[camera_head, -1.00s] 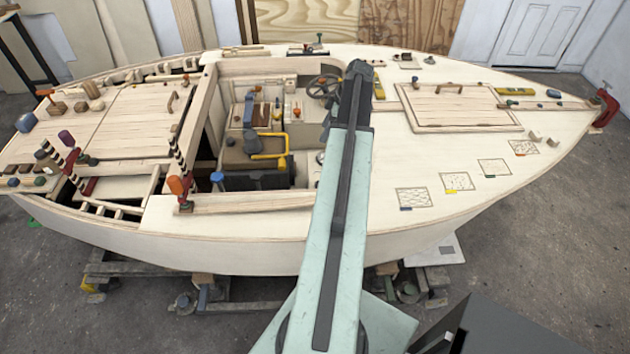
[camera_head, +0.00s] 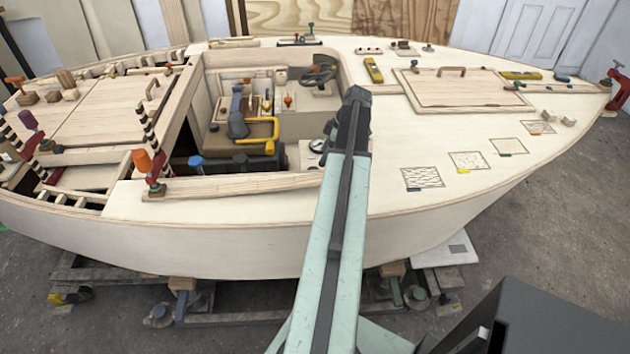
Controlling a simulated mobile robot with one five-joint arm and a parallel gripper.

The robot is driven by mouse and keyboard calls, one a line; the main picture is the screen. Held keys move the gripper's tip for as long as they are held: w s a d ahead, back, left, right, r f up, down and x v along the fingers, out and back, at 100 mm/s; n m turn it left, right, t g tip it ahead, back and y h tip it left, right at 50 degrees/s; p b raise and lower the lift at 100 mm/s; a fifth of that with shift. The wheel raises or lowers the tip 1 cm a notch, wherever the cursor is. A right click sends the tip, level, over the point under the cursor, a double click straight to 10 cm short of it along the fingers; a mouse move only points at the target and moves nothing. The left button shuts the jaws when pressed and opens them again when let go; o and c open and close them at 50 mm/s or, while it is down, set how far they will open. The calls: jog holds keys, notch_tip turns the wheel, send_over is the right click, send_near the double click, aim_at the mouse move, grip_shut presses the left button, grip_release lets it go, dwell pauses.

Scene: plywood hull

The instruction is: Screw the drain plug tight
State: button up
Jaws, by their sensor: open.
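I cannot pick out the drain plug for certain; the cockpit (camera_head: 225,110) of the plywood hull (camera_head: 230,248) holds several small fittings. A blue round-topped knob (camera_head: 196,161) stands at the cockpit's near left edge. A yellow bent handle (camera_head: 262,142) and a small orange-topped part (camera_head: 288,100) are inside the cockpit. My arm (camera_head: 335,215) reaches up over the near side deck, its dark end joint over the cockpit's right edge. My gripper is hidden behind the arm, and the arm also covers part of the cockpit's right side.
A red and black striped clamp with an orange handle (camera_head: 143,160) stands at the near left cockpit corner. A hatch with a wooden handle (camera_head: 465,88) lies on the right deck. Marked squares (camera_head: 470,160) line the near deck. Timber supports (camera_head: 180,300) stand under the hull.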

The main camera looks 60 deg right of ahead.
aim_at(315, 168)
jog(key=b+x, duration=0.7)
jog(key=x, duration=0.1)
jog(key=shift+r, duration=0.15)
jog(key=c, duration=1.1)
jog(key=shift+a, duration=0.5)
grip_shut()
jog(key=shift+d, duration=0.4)
jog(key=shift+s+m, duration=0.1)
jog(key=shift+m, duration=0.4)
